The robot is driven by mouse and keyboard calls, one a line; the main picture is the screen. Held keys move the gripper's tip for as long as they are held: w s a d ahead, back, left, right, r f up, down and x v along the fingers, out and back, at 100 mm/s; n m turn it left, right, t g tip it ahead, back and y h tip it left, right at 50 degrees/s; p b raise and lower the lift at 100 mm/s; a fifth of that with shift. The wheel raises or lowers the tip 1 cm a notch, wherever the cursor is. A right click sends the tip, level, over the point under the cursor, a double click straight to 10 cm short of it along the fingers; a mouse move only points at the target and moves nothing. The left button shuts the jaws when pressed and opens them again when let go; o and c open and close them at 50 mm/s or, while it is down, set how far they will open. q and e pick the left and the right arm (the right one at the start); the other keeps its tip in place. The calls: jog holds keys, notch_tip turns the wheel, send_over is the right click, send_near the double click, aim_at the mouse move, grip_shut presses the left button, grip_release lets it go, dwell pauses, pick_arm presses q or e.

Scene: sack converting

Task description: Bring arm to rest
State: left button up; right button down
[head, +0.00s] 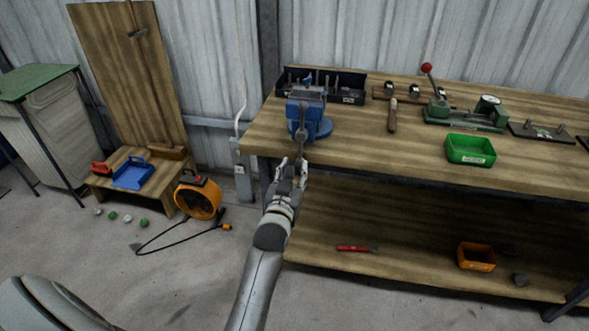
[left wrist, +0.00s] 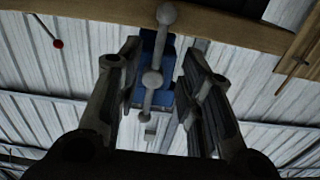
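My left gripper (head: 291,168) is at the front edge of the workbench (head: 352,146), just below and in front of the blue vise (head: 312,122). In the left wrist view the two fingers of my left gripper (left wrist: 155,85) stand apart with a gap between them. The vise's grey handle bar (left wrist: 152,78) shows upright in that gap, in front of the blue vise body (left wrist: 163,60). My right gripper is not in view.
On the bench are a dark tool holder (head: 349,86), a green press (head: 466,114) and a green bin (head: 470,150). The lower shelf holds a red-handled tool (head: 357,249) and an orange bin (head: 476,256). An orange fan (head: 198,198) stands on the floor at left. Floor left of my arm is partly clear.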

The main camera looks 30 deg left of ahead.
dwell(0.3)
pick_arm(q)
jog(key=s+d+f+m+g+h, duration=0.1)
jog(key=s+d+f+g+h, duration=0.3)
jog(key=f, duration=0.7)
jog(key=s+d+f+m+g+y+p, duration=0.1)
jog(key=s+d+f, duration=0.3)
jog(key=f, duration=0.8)
jog(key=s+d+f+m+g+h, duration=0.1)
jog(key=s+d+f+g+h, duration=0.1)
jog(key=s+f, duration=0.65)
jog(key=s+f+m+g, duration=0.2)
jog(key=s+f+g, duration=0.3)
jog(key=s+f, duration=1.25)
jog(key=s+a+f+g, duration=0.1)
jog(key=s+f+g, duration=0.1)
jog(key=s, duration=0.8)
jog(key=s+f+g+p, duration=0.1)
jog(key=s+f+g, duration=0.1)
jog(key=s, duration=0.8)
jog(key=shift+s+a+f, duration=0.15)
jog(key=shift+a, duration=0.2)
